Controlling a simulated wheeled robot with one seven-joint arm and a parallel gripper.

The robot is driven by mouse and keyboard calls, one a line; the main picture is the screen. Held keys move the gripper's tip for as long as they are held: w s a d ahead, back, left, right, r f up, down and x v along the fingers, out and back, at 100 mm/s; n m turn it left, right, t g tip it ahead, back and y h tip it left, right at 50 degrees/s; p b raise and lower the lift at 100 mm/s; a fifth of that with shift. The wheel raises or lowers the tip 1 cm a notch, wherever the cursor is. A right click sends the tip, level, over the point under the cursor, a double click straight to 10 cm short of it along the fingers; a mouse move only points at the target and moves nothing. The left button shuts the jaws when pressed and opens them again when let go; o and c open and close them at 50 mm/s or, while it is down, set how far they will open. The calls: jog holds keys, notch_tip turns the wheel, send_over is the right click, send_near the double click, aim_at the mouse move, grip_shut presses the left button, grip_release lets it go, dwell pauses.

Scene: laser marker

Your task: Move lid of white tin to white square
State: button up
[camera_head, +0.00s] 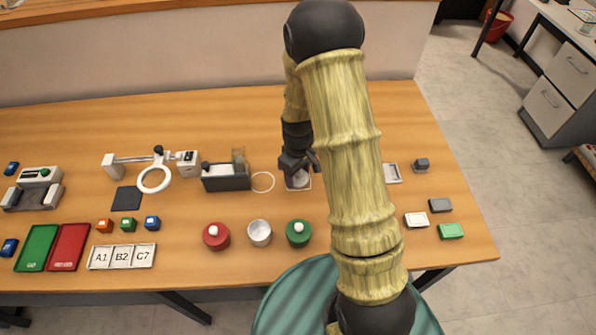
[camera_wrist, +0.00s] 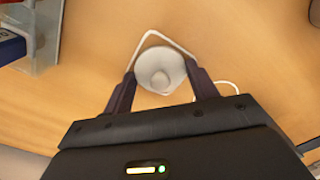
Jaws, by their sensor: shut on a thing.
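My gripper (camera_head: 299,163) points down at the table, shut on the round white lid (camera_head: 300,182) by its sides. In the wrist view the lid (camera_wrist: 161,70), with its pale centre knob, sits between the two fingers (camera_wrist: 163,88). The white square (camera_wrist: 172,38) is an outline on the table; the lid appears within it, and part of the outline is hidden. Whether the lid touches the table I cannot tell. The white tin (camera_head: 259,233) stands open near the table's front, between the red tin (camera_head: 216,237) and the green tin (camera_head: 298,234), which both wear lids with white knobs.
A white circle outline (camera_head: 263,182) lies just left of the square. A dark grey box (camera_head: 226,180) with a clear panel stands left of that. My arm hides part of the table to the right, where a pale tray (camera_head: 392,173) and small blocks (camera_head: 451,230) lie.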

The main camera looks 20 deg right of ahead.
jog(key=shift+f, duration=0.15)
jog(key=o, duration=0.9)
jog(key=shift+o, duration=0.2)
notch_tip(320, 180, up, 12)
jog(key=b, duration=0.1)
jog(key=shift+r, duration=0.2)
jog(key=shift+w, duration=0.1)
